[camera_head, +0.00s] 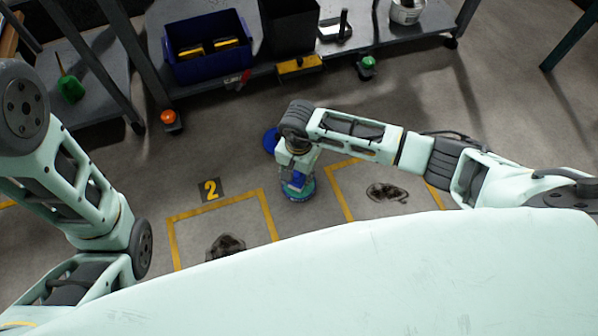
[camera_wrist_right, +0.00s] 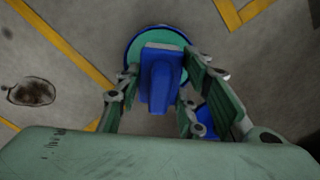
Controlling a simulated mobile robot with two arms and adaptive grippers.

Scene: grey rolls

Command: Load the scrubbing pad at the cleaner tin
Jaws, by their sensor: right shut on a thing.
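The cleaner tin (camera_head: 298,195) is a round, blue-rimmed tin with a teal-green face, on the floor between two yellow-marked squares. It also shows in the right wrist view (camera_wrist_right: 134,52). My right gripper (camera_head: 298,178) is directly over it, shut on the blue handle of the scrubbing pad (camera_wrist_right: 160,80). A pale grey edge shows at the pad's far end, over the green face. I cannot tell whether the pad touches it. A blue disc (camera_head: 270,140), perhaps a lid, lies behind my right gripper. My left arm is at the left; its gripper is out of view.
Dark stains lie in the left square (camera_head: 226,246) and the right square (camera_head: 387,192). A number 2 marker (camera_head: 209,189) is by the left square. A shelf at the back holds a blue crate (camera_head: 206,69) and a white bucket (camera_head: 406,12). Open floor lies at the right.

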